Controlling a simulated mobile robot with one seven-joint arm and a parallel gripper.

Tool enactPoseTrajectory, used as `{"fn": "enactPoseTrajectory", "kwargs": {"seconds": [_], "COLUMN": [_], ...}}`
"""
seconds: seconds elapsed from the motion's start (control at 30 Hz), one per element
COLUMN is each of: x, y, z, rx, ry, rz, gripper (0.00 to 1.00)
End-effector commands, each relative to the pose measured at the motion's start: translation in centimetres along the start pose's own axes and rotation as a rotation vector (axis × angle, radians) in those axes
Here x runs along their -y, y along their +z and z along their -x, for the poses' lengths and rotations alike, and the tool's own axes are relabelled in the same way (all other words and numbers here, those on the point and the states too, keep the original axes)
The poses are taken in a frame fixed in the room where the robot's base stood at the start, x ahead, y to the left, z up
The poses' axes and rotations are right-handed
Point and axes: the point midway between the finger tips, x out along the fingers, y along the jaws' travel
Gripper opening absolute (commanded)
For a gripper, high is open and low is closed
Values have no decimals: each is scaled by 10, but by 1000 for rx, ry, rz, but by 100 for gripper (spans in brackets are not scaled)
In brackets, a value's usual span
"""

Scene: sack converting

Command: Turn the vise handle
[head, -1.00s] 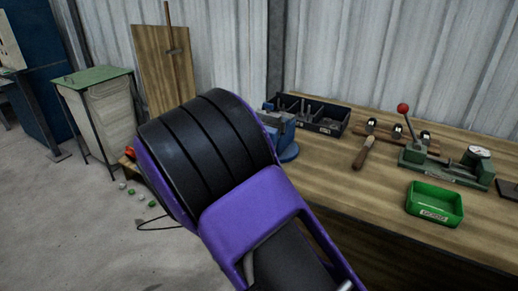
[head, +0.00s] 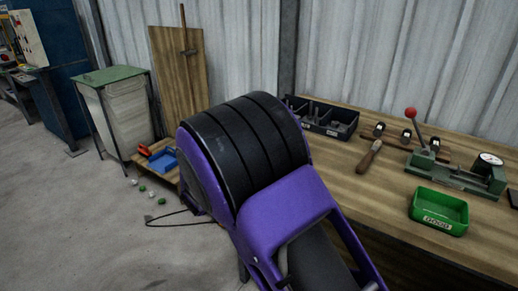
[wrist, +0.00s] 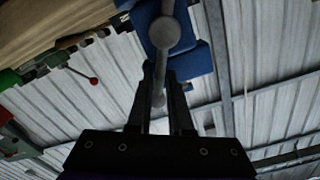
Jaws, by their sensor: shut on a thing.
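The blue vise (wrist: 196,62) shows at the top of the wrist view, with a round grey screw end and a grey handle bar (wrist: 160,68) crossing it. My gripper (wrist: 161,88) has its two dark fingers on either side of the bar's lower end in that view, shut on it. The bar's knobbed end shows between the fingers. In the head view my purple and black arm hides the vise, the handle and my gripper.
The wooden bench (head: 320,165) carries a black divided bin (head: 325,117), a wooden-handled tool (head: 369,157), a green press with a red-knobbed lever (head: 430,158) and a green tray (head: 438,211). A low wooden stand with a blue tray (head: 163,160) is left of my arm.

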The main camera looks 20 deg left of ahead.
Motion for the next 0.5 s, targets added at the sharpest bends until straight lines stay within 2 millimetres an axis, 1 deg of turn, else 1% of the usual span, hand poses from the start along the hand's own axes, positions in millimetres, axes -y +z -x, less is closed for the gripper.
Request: {"fn": "enactPoseTrajectory", "kwargs": {"seconds": [0.03,0.2,0.5], "x": [-2,-4,-4], "y": [4,4,4], "z": [4,4,4], "rx": [9,8,8], "ry": [2,2,1], "rz": [-9,-42,-52], "gripper": [0,0,0]}}
